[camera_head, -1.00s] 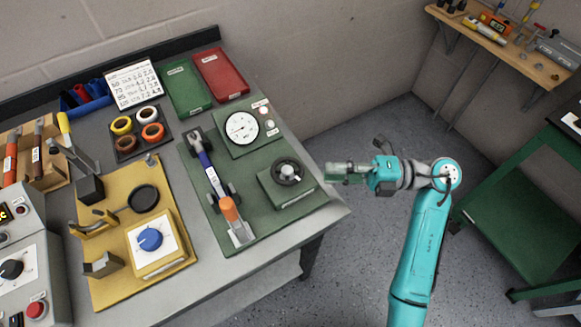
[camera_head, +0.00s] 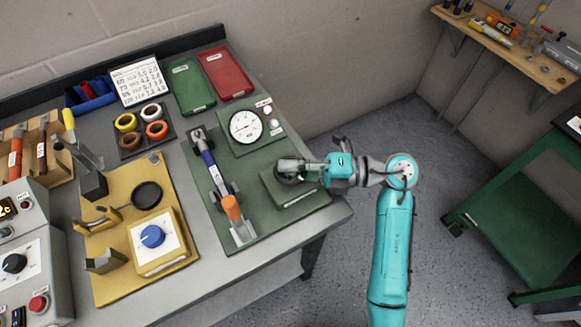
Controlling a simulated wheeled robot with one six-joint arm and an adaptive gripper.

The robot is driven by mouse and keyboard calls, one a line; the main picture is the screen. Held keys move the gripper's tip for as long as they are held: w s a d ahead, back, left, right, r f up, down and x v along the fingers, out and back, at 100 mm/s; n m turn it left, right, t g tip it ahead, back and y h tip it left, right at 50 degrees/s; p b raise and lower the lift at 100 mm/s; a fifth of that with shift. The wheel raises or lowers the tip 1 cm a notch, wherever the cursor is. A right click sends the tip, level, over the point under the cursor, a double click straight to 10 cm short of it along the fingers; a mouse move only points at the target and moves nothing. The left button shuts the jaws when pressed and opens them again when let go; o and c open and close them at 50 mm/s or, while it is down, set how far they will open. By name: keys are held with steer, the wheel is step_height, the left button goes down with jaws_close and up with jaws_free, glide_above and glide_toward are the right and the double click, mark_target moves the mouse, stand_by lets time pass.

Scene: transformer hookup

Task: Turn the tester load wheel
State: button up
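The tester load wheel (camera_head: 284,179) is a small dark round handwheel on a green block (camera_head: 296,199) at the right of the green tester board (camera_head: 262,225). My gripper (camera_head: 290,168) is at the wheel, coming in from the right, and its fingers cover much of it. I cannot tell whether the fingers touch the wheel or how far apart they are. A round white dial gauge (camera_head: 245,126) stands behind the wheel on the same board. A blue and orange bar-like part (camera_head: 217,178) lies in the fixture left of the wheel.
A yellow board (camera_head: 178,258) with a blue knob (camera_head: 152,236) is to the left. Red (camera_head: 228,72) and green trays (camera_head: 188,86) lie at the back. The floor right of the bench is open up to a green cart (camera_head: 517,200).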

steer(key=shift+a, duration=0.1)
jaws_close()
steer(key=shift+s+m+t, duration=0.1)
steer(key=shift+m+t, duration=0.2)
steer(key=shift+t, duration=0.1)
steer(key=m+t+h, duration=0.1)
steer(key=m+t, duration=0.1)
steer(key=t, duration=0.2)
steer(key=m+t, duration=0.3)
steer(key=t, duration=0.1)
steer(key=shift+f+h, duration=0.1)
steer(key=shift+h, duration=0.3)
steer(key=m+t+h, duration=0.4)
steer(key=t, duration=0.1)
steer(key=shift+m+t, duration=0.3)
steer(key=shift+m+t+h, duration=0.4)
jaws_free()
